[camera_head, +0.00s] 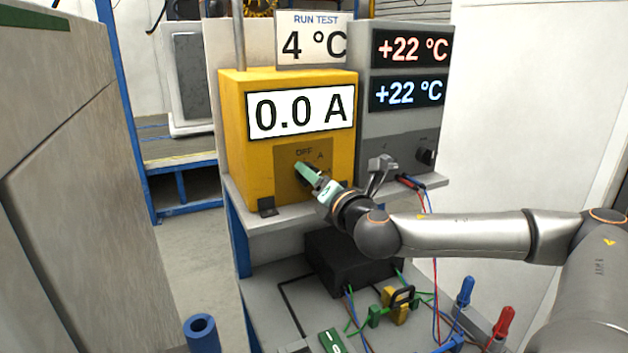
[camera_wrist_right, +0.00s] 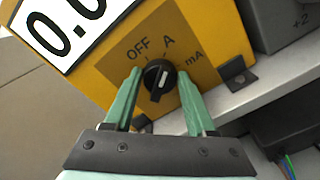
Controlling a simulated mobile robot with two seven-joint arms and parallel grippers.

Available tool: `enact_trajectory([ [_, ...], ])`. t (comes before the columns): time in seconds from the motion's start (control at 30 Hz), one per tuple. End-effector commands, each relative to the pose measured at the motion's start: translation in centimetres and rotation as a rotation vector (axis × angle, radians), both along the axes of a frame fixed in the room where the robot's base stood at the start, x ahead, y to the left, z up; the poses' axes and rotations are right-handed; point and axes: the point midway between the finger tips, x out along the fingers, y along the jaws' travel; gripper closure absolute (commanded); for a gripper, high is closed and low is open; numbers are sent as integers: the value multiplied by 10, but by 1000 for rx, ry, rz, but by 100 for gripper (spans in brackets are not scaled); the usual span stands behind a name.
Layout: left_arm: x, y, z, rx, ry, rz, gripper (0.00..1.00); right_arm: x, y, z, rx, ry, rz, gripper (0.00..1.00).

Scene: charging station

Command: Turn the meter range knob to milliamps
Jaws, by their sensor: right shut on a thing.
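The yellow meter (camera_head: 235,125) stands on a grey shelf, and its display (camera_head: 300,110) reads 0.0 A. Its black range knob (camera_wrist_right: 159,77) shows in the right wrist view, with OFF, A and mA printed around it from left to right. A pale mark shows on the knob, but I cannot tell for sure which label it points at. My right gripper (camera_head: 309,174) reaches the meter's lower front panel, and its pale green fingers (camera_wrist_right: 159,80) are shut on the knob, one on each side. In the head view the gripper hides the knob and the mA label. My left gripper is out of view.
A grey unit (camera_head: 405,125) with two +22 °C displays stands right of the meter. A RUN TEST sign (camera_head: 313,38) reading 4 °C is above it. Below are a black box (camera_head: 345,262), wires, and blue (camera_head: 466,291) and red (camera_head: 502,322) clips.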

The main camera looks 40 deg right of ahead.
Motion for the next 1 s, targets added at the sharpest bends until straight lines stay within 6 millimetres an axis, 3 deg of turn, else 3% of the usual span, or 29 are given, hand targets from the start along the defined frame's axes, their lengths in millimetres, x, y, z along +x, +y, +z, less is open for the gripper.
enact_trajectory([
  [0.3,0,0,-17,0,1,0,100,0,-1,-1,247,-84,1,100],
  [0.7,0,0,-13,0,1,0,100,0,-1,-1,570,-182,1,100],
  [1.0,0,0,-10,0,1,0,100,0,-1,-3,711,-226,0,100],
])
